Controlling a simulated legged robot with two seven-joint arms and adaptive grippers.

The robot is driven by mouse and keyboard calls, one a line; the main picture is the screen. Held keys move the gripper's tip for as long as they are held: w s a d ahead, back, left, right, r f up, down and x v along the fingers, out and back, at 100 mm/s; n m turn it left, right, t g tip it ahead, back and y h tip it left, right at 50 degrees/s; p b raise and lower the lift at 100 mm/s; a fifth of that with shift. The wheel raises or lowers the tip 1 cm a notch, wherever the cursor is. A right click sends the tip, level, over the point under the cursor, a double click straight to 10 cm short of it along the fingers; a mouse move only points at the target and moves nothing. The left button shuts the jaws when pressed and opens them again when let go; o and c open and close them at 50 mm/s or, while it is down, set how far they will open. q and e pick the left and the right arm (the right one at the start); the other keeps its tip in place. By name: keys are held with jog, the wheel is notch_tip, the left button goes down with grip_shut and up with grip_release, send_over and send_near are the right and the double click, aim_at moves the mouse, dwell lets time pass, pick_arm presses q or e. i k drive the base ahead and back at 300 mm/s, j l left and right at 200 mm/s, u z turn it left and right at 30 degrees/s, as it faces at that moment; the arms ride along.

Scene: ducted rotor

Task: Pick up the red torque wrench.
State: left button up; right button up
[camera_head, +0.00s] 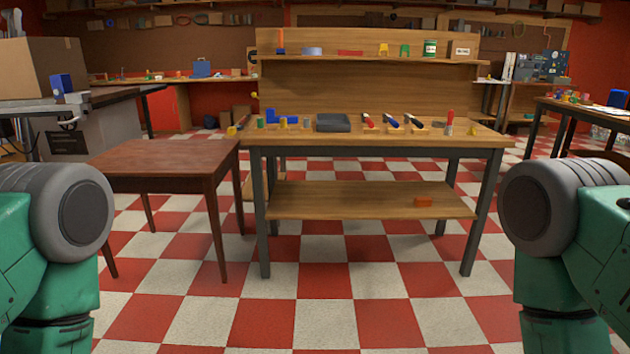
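A red-handled tool (368,121) lies on the top of the wooden workbench (470,138), right of a dark grey tray. It sits beside two blue-handled tools (390,121). Another red object (450,118) stands more upright near the bench's right end. They are too small to tell which one is the red torque wrench. The bench stands some way ahead of me. My two green arms show at the left and right edges, but neither gripper is in view.
A dark grey tray (333,123) and small blue and green parts lie on the bench. A brown wooden table (165,160) adjoins its left side. The checkered floor (330,320) before the bench is clear. Another table (580,108) stands right.

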aim_at(367, 122)
jog(key=i+l+u, duration=0.25)
jog(key=i+l, duration=0.25)
jog(key=i+l+u, duration=0.25)
jog(key=i+l, duration=0.35)
jog(key=i+l+u, duration=0.3)
jog(key=i+l, duration=0.3)
jog(key=l, duration=0.15)
